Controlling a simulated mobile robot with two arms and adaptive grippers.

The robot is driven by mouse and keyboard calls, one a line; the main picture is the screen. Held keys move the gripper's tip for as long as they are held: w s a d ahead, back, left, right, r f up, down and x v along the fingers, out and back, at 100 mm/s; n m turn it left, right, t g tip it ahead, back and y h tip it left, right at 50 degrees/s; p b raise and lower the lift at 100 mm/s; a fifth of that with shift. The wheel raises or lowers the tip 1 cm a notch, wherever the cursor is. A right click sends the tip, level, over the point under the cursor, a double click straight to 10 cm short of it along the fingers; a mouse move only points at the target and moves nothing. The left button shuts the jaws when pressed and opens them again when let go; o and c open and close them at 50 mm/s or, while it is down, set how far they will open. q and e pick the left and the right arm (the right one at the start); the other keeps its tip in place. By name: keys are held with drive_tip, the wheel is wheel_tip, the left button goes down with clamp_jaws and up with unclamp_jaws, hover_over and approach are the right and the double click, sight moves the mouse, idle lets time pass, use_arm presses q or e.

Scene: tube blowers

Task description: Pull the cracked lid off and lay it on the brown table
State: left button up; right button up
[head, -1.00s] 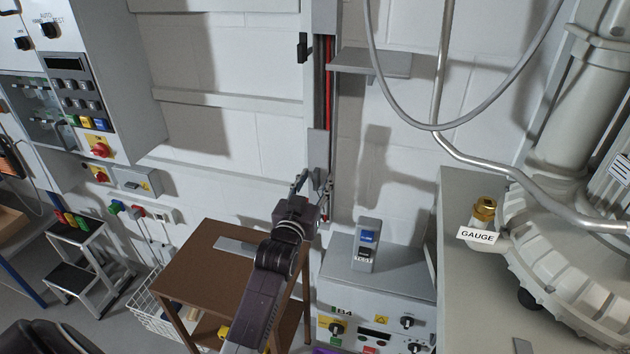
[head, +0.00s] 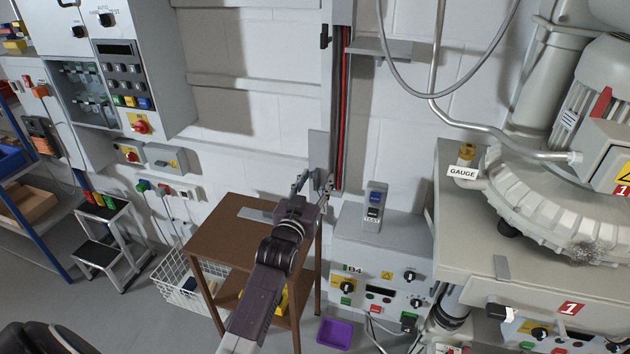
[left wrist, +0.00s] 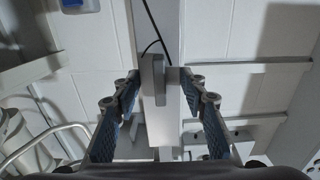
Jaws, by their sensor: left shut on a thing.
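A grey lid plate (head: 319,150) stands upright at the lower part of the vertical wall trunking (head: 343,110); I cannot make out a crack. My left gripper (head: 312,182) is at its lower end, shut on it. In the left wrist view a grey piece (left wrist: 153,80) shows between the fingertips of the left gripper (left wrist: 160,82). The brown table (head: 215,240) stands below and to the left of the gripper. Another flat grey strip (head: 257,215) lies on its top, partly near my arm. My right gripper is not in view.
A grey cabinet (head: 395,240) with a small test box (head: 374,205) on top stands right of the table. A white wire basket (head: 180,285) and a step stool (head: 105,240) are to the left. A purple tray (head: 334,333) is on the floor. The table's left half is clear.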

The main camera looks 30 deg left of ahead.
sight(316, 182)
use_arm(q)
drive_tip(key=shift+s+d+p, duration=0.1)
drive_tip(key=shift+s+p, duration=0.2)
drive_tip(key=shift+s, duration=0.1)
drive_tip(key=shift+s+d, duration=0.1)
drive_tip(key=shift+s, duration=0.35)
drive_tip(key=shift+s+d+p, duration=0.2)
drive_tip(key=shift+s+p, duration=0.6)
drive_tip(key=shift+s, duration=0.2)
drive_tip(key=shift+s+d+f, duration=0.1)
drive_tip(key=shift+s+d, duration=0.1)
drive_tip(key=shift+s, duration=0.9)
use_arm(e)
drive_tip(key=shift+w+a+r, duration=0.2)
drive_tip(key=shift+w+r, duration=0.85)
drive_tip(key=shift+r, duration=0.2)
use_arm(q)
drive_tip(key=shift+w, duration=0.1)
